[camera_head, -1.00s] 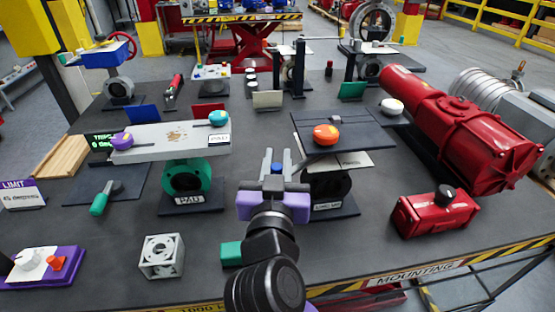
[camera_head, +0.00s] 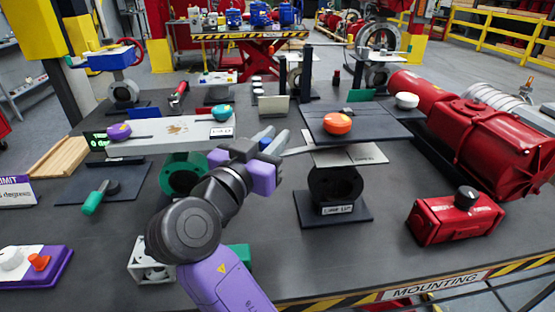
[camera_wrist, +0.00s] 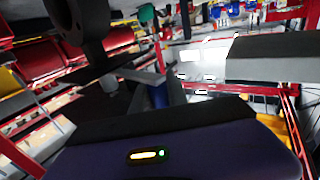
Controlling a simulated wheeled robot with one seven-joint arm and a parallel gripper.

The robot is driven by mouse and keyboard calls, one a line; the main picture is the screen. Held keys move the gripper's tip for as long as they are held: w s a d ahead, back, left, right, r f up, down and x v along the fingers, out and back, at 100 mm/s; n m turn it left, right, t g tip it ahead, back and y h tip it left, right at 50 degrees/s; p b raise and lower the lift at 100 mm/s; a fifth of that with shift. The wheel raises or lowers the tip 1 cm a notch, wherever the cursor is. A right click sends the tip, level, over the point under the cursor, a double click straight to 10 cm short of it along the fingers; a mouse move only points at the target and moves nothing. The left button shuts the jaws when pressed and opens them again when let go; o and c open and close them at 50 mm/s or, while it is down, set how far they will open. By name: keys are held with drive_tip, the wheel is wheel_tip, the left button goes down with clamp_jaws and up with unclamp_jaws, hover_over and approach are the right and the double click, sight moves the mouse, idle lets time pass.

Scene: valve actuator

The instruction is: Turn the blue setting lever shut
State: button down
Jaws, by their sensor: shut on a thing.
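My gripper (camera_head: 269,141) is near the middle of the bench, at the left of the right-hand valve (camera_head: 336,186) under a dark plate with an orange knob (camera_head: 337,123). It is shut on the blue setting lever (camera_head: 262,135). The blue grip also shows between the fingers in the wrist view (camera_wrist: 158,96). A grey bar runs right from the gripper to beneath the dark plate, so the lever points left. My gripper hides part of the lever, and the plate covers its pivot.
A left valve (camera_head: 183,172) with a teal body stands left of my arm, under a pale plate (camera_head: 170,134) with purple and teal knobs. A red box (camera_head: 455,219) and a large red actuator (camera_head: 480,140) stand right.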

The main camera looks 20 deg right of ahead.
drive_tip(key=shift+w+d+m+g+h+b, duration=0.25)
drive_tip(key=shift+w+b, duration=0.25)
drive_tip(key=shift+w, duration=0.15)
drive_tip(key=shift+w+d+m+g+h+b, duration=0.15)
drive_tip(key=shift+w+d+g+b, duration=0.1)
drive_tip(key=shift+w+b, duration=0.35)
drive_tip(key=c, duration=1.3)
unclamp_jaws()
drive_tip(key=shift+d, duration=0.1)
drive_tip(key=v, duration=0.8)
